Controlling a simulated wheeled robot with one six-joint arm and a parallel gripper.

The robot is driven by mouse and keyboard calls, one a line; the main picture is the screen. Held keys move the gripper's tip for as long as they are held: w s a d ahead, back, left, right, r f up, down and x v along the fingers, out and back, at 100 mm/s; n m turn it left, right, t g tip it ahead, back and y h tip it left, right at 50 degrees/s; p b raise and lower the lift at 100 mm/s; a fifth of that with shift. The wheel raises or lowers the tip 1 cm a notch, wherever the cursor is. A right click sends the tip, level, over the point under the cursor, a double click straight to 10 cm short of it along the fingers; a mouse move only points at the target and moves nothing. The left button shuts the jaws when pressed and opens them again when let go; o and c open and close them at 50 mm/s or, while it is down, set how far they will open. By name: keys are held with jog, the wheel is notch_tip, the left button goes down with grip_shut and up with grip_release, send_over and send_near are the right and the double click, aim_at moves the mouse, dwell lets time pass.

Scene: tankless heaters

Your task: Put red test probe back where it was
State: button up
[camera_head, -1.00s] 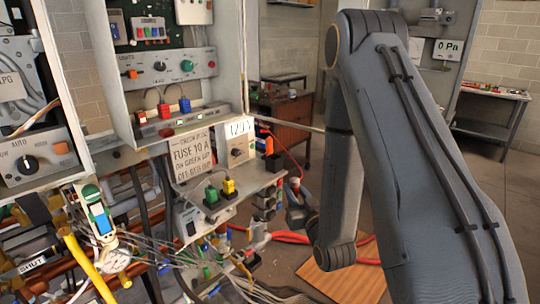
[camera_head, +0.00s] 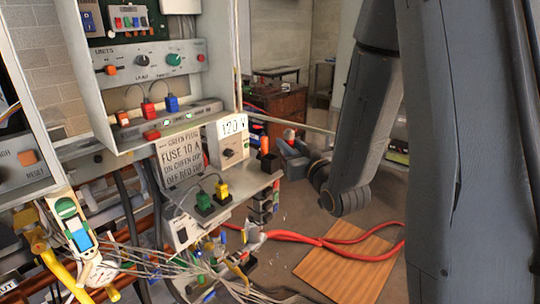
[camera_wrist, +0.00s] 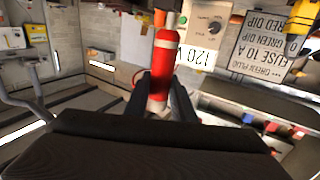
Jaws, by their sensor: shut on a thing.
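The red test probe (camera_wrist: 162,62), a red cylinder with a white band, stands between the two dark fingers of my gripper (camera_wrist: 160,92) in the wrist view. The fingers are shut on it. The meter also shows upside down in the wrist view (camera_wrist: 208,24). The probe's tip is hard to make out.
The meter stands on a grey shelf (camera_head: 245,184) with green and yellow plugs (camera_head: 213,195). A fuse sign (camera_head: 182,160) leans beside it. Loose wires and red hoses (camera_head: 300,238) lie below. A wooden board (camera_head: 348,268) lies on the floor at right.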

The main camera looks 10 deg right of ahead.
jog(key=b, duration=0.3)
jog(key=shift+w+f, duration=0.15)
jog(key=shift+w, duration=0.25)
jog(key=b, duration=0.4)
jog(key=shift+w, duration=0.15)
jog(key=w+a+p, duration=0.2)
jog(key=w+p, duration=0.1)
jog(key=w, duration=0.9)
jog(key=shift+w+f+p, duration=0.2)
jog(key=shift+f+p, duration=0.15)
jog(key=shift+f, duration=1.35)
jog(key=shift+w+f+p, duration=0.15)
jog(key=shift+f+p, duration=0.15)
jog(key=shift+f, duration=1.4)
jog(key=shift+f, duration=0.15)
jog(key=o, duration=0.8)
jog(key=shift+o, duration=0.2)
